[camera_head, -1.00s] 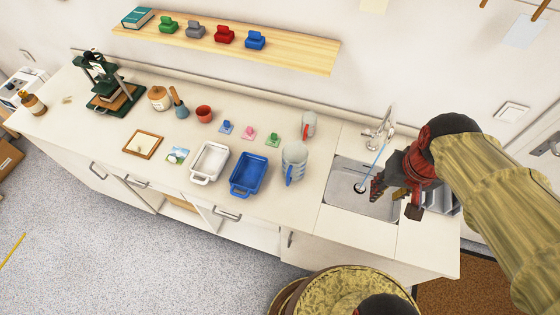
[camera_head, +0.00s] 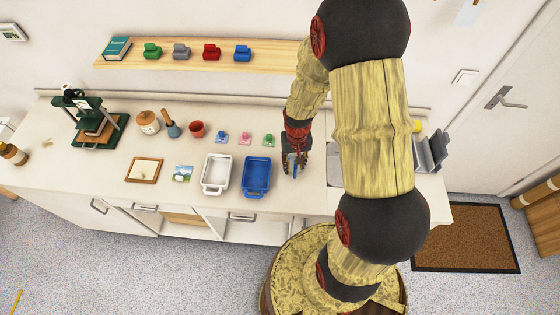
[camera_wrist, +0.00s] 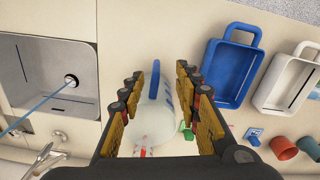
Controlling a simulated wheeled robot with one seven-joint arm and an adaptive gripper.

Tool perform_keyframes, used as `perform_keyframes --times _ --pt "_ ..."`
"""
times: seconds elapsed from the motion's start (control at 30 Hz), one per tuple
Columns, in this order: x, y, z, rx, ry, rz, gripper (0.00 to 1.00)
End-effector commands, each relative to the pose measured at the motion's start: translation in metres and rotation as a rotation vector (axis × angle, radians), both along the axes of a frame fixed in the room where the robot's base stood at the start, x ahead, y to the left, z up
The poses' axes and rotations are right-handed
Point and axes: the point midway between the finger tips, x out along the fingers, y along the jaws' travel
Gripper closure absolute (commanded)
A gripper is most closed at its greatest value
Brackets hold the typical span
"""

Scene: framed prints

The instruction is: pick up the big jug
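The big jug is pale and translucent with a blue handle and blue marks. In the wrist view the big jug (camera_wrist: 153,120) lies between my fingers, its handle pointing up the picture. My gripper (camera_wrist: 160,92) is open, with one finger on each side of the jug; I cannot tell whether they touch it. In the head view my gripper (camera_head: 294,160) points down over the jug's place and hides most of it. A bit of the blue handle (camera_head: 292,172) shows there. A red-marked part of the smaller jug (camera_wrist: 143,152) shows beyond it in the wrist view.
A blue tray (camera_head: 256,176) and a white tray (camera_head: 216,175) stand left of the jug. The sink (camera_wrist: 45,75) is on its other side. Small coloured pieces (camera_head: 245,138) and a red cup (camera_head: 197,129) sit behind the trays. A wall shelf (camera_head: 200,53) is above.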

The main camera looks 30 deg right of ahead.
Motion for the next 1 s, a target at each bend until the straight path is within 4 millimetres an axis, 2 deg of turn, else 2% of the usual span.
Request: perform_keyframes --times 0.37,0.7,1.0 --pt "0.001 -0.002 -0.033 -0.001 -0.006 -0.007 0.67" --pt "0.002 -0.006 -0.075 -0.002 -0.007 -0.006 0.67" --pt "0.002 -0.006 -0.077 -0.003 -0.009 -0.006 0.68"
